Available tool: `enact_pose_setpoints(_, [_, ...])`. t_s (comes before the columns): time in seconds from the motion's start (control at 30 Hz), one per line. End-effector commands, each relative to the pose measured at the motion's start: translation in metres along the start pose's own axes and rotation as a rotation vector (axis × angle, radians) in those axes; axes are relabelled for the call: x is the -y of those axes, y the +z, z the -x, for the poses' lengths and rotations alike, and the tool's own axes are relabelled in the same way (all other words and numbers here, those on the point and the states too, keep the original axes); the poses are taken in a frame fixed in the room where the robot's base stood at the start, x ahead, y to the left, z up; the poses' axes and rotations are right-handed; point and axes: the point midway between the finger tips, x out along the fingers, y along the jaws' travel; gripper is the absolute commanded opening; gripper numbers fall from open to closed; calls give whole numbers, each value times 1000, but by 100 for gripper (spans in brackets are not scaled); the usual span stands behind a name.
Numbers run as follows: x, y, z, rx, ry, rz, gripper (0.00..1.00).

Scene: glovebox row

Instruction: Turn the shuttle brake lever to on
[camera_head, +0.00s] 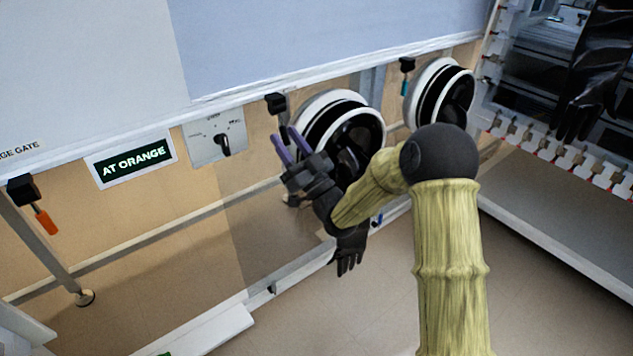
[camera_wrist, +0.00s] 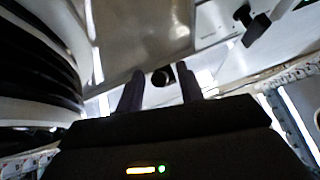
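No label for a shuttle brake lever is readable. A black mount (camera_head: 277,103) on the bench edge is just beyond my fingertips; any handle below it is hidden or unclear. Similar mounts carry an orange handle (camera_head: 45,221) at the left and a teal handle (camera_head: 404,86) at the back. My gripper (camera_head: 283,134) has purple fingers, spread with a gap and nothing between them. In the wrist view the gripper (camera_wrist: 161,82) is also open, with a round dark end (camera_wrist: 163,76) seen beyond the gap. I cannot tell whether they touch.
A plate (camera_head: 203,151) with a black turn knob (camera_head: 223,145) is left of my gripper; the knob also shows in the wrist view (camera_wrist: 255,28). A glove port (camera_head: 357,137) is close on the right. A sign reading AT ORANGE (camera_head: 134,163) is further left. The floor below is mostly clear.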

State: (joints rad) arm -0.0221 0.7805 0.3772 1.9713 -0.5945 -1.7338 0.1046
Motion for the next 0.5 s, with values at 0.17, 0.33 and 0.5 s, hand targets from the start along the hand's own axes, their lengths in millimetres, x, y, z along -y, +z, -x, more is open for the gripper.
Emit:
enact_pose_setpoints(0.17, [-1, 0, 36, 5, 4, -2, 37])
enact_pose_setpoints(0.33, [-1, 1, 70, 5, 3, -2, 37])
enact_pose_setpoints(0.5, [-2, 2, 106, 5, 6, -1, 37])
